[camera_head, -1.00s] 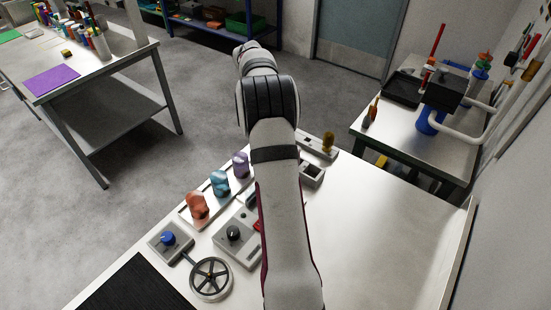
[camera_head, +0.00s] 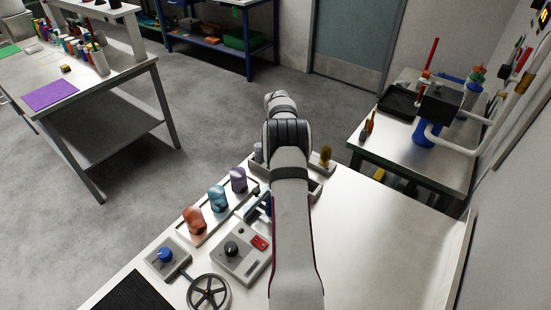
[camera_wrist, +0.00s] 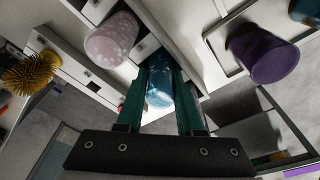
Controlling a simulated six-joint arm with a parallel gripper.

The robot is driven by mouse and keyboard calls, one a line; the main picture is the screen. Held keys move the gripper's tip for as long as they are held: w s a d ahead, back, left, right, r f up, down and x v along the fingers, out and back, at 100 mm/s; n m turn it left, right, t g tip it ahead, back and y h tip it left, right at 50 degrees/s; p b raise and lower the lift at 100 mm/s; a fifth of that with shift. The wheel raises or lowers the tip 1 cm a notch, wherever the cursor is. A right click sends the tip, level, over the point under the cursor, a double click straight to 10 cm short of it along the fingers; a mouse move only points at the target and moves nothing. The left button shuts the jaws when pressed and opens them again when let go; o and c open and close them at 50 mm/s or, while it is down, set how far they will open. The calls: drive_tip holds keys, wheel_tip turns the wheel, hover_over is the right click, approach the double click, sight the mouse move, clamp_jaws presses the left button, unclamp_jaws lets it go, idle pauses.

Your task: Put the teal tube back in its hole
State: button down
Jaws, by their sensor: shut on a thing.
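In the wrist view, my gripper (camera_wrist: 161,82) is shut on the teal tube (camera_wrist: 160,93), a speckled blue-teal cylinder between its two dark green fingers. Most of the tube's sides are hidden by the fingers. A pale pinkish speckled cylinder (camera_wrist: 110,42) stands close to the left of the fingers. I cannot make out the tube's hole in either view. In the head view, my arm covers the gripper and held tube.
A light tray holds a red (camera_head: 194,222), a blue (camera_head: 217,198) and a purple piece (camera_head: 238,180); the purple one is right of my gripper in the wrist view (camera_wrist: 262,52). A yellow brush (camera_head: 326,157), a control box (camera_head: 240,252) and a handwheel (camera_head: 208,292) are nearby. The table's right side is clear.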

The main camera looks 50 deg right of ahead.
drive_tip(key=c, duration=0.5)
unclamp_jaws()
drive_tip(key=shift+f, duration=0.1)
drive_tip(key=shift+c, duration=0.2)
wheel_tip(320, 180, up, 12)
drive_tip(key=s+a, duration=0.1)
drive_tip(key=a+r+n+y, duration=0.1)
drive_tip(key=a+r, duration=0.3)
drive_tip(key=a, duration=0.8)
drive_tip(key=a+r+n, duration=0.1)
drive_tip(key=a+r, duration=0.4)
drive_tip(key=a, duration=0.7)
drive_tip(key=s+a+y, duration=0.1)
drive_tip(key=s+a, duration=0.4)
drive_tip(key=a, duration=0.3)
drive_tip(key=s+a, duration=0.5)
drive_tip(key=a, duration=0.3)
drive_tip(key=s+a+f, duration=0.2)
drive_tip(key=s+a, duration=0.1)
drive_tip(key=s, duration=0.3)
drive_tip(key=s+a+f+n+g+y, duration=0.1)
drive_tip(key=s+a, duration=0.3)
drive_tip(key=s, duration=0.2)
drive_tip(key=shift+f, duration=0.4)
